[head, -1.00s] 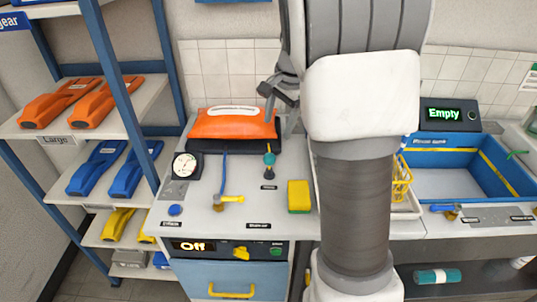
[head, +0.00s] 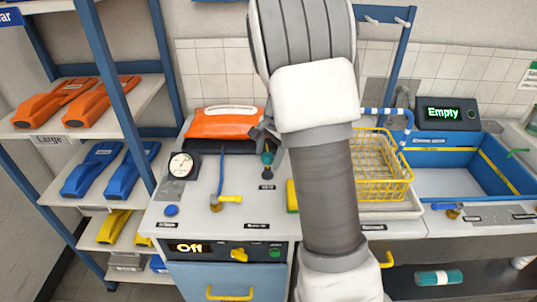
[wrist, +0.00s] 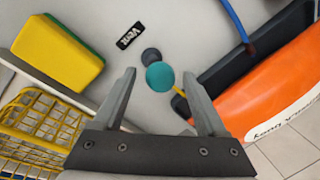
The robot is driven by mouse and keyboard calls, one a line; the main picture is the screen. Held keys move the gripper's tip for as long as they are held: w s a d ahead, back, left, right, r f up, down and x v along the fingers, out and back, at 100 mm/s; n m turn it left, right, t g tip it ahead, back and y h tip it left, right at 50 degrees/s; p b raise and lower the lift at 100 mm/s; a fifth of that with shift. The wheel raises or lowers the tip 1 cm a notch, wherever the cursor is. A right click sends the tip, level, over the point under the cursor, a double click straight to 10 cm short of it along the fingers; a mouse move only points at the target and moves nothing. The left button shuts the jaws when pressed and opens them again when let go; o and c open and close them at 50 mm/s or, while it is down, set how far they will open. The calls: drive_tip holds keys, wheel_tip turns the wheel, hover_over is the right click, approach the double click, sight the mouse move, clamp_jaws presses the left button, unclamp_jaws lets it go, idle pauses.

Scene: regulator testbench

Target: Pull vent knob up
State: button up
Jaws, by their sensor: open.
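The vent knob is a teal round cap on a dark base, and it stands on the grey bench top beside a small black label. It shows in the head view (head: 267,158) and in the wrist view (wrist: 160,76). In the wrist view the black label (wrist: 130,36) reads "Vent". My gripper (wrist: 160,98) is open and empty. The knob appears between and just beyond its two fingertips. In the head view my gripper (head: 265,136) is partly hidden by my arm and sits close to the knob.
An orange pack (head: 222,124) lies on a dark tray behind the knob. A yellow-green sponge (wrist: 58,50) and a yellow wire basket (head: 380,168) stand to its right in the head view. A gauge (head: 183,165), blue hose (head: 222,170) and yellow valve handle (head: 230,198) are left.

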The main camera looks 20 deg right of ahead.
clamp_jaws()
idle(1.3)
